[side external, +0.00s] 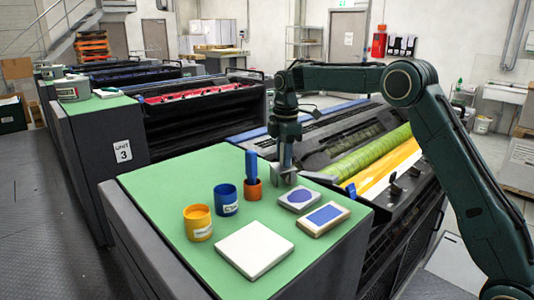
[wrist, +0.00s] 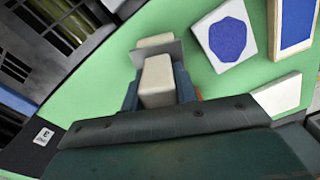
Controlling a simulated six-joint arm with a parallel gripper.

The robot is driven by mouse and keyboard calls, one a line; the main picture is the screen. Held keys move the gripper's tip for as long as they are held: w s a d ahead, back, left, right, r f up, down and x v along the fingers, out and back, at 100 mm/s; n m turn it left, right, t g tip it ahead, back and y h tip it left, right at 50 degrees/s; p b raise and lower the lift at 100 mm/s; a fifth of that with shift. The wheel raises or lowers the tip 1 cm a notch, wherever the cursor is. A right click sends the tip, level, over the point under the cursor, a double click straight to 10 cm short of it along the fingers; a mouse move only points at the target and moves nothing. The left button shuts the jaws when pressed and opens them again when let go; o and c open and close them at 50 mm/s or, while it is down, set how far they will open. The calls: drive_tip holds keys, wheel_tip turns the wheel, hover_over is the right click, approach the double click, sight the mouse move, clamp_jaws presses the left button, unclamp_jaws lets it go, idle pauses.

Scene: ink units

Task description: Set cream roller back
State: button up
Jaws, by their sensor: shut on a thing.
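My gripper (side external: 286,148) points down over the back edge of the green bench top (side external: 190,190), near the press rollers. In the wrist view my gripper (wrist: 158,92) is shut on the cream roller (wrist: 157,78). A pale block-like part lies between the fingers, with a grey plate and another cream part beyond it. In the side view the roller is small and partly hidden by the fingers, just above or touching the green top; I cannot tell which.
An orange cup (side external: 253,190) with a blue upright tool (side external: 251,166) stands just left of my gripper. A blue tin (side external: 226,200), yellow tin (side external: 198,223) and white slab (side external: 254,250) are nearer the front. Two blue-marked blocks (side external: 299,199) (side external: 324,219) lie to the right.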

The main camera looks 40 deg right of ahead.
drive_tip(key=shift+f, duration=0.45)
drive_tip(key=shift+f, duration=0.3)
drive_tip(key=shift+c, duration=0.4)
drive_tip(key=o, duration=1.1)
drive_tip(key=shift+c, duration=0.2)
drive_tip(key=shift+s, duration=0.1)
drive_tip(key=shift+r, duration=3.55)
